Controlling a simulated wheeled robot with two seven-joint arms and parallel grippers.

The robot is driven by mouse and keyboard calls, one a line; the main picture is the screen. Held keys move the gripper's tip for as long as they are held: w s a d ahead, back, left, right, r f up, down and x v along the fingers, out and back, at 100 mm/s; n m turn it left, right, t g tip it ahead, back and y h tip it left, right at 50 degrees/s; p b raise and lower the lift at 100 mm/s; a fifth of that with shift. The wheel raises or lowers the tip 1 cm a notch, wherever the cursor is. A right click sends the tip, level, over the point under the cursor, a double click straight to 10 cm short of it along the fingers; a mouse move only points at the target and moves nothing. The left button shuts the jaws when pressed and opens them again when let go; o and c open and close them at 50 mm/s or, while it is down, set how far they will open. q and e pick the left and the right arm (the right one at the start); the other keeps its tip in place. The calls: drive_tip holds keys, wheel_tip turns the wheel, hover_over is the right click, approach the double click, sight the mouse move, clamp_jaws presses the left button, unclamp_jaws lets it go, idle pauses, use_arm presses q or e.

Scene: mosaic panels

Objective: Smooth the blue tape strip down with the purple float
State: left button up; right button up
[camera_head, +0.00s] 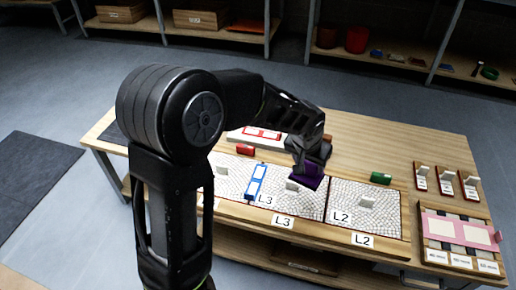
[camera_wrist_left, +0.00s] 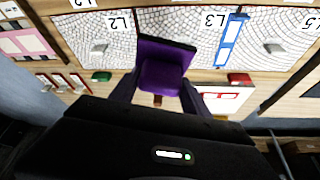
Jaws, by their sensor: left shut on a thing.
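The blue tape strip (camera_head: 256,182) lies across the seam at the left edge of the middle white mosaic panel (camera_head: 283,205), beside an L3 label. It also shows in the left wrist view (camera_wrist_left: 230,40), with white patches along it. My left gripper (camera_head: 308,164) is shut on the purple float (camera_head: 308,182), to the right of the strip and apart from it. The float (camera_wrist_left: 162,68) hangs over the right part of the middle panel, near the seam with the L2 panel (camera_head: 367,202). I cannot tell whether it touches the panel. My right gripper is not in view.
Small pale upright pieces stand on the panels. A red block (camera_head: 245,150) and a green block (camera_head: 381,178) sit behind them. A pink panel (camera_head: 460,230) and several small red-edged holders (camera_head: 445,183) are at the table's right. The back right tabletop (camera_head: 400,140) is clear.

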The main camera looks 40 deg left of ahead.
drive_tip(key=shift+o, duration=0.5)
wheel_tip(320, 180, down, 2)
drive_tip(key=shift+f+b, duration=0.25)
drive_tip(key=shift+b, duration=0.75)
use_arm(q)
drive_tip(key=w+a+f+n, duration=0.1)
drive_tip(key=a+f, duration=0.3)
drive_tip(key=a, duration=0.6)
drive_tip(key=w+a+f+n+y+b, duration=0.1)
drive_tip(key=a+f, duration=0.3)
drive_tip(key=a, duration=0.6)
drive_tip(key=shift+w+f+n, duration=0.15)
drive_tip(key=shift+w+n, duration=0.45)
drive_tip(key=shift+w, duration=0.3)
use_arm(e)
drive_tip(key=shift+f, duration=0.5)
use_arm(q)
drive_tip(key=shift+f, duration=0.15)
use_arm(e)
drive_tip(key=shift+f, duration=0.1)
